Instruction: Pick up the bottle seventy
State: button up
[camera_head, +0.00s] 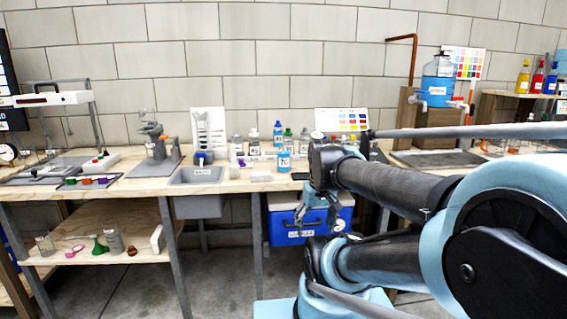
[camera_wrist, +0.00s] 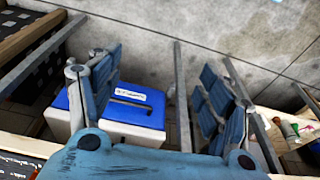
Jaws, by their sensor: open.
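The bottle does not show in the wrist view.
A blue cooler (camera_head: 311,222) with a white lid stands under the bench behind my gripper; it shows in the wrist view (camera_wrist: 118,118). Several bottles stand behind the bottle seventy. A grey sink (camera_head: 197,175) is to its left.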

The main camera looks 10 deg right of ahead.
jog(key=w+a+r+n+y, duration=0.1)
jog(key=w+r+n, duration=0.2)
jog(key=w+r, duration=1.25)
jog(key=n+t+y, duration=0.1)
jog(key=n, duration=0.2)
send_near(287, 145)
jog(key=f, duration=0.2)
jog(key=x, duration=0.5)
jog(key=w+x, duration=0.1)
jog(key=x, duration=0.4)
jog(key=shift+w+a, duration=0.15)
jog(key=shift+w, duration=0.05)
jog(key=shift+s+a+x, duration=0.1)
jog(key=shift+a+x, duration=0.05)
jog(key=shift+x, duration=1.35)
jog(key=shift+s+a+x, duration=0.15)
jog(key=shift+x, duration=1.35)
jog(key=c, duration=1.5)
jog(key=shift+o, duration=0.2)
jog(key=shift+r, duration=0.1)
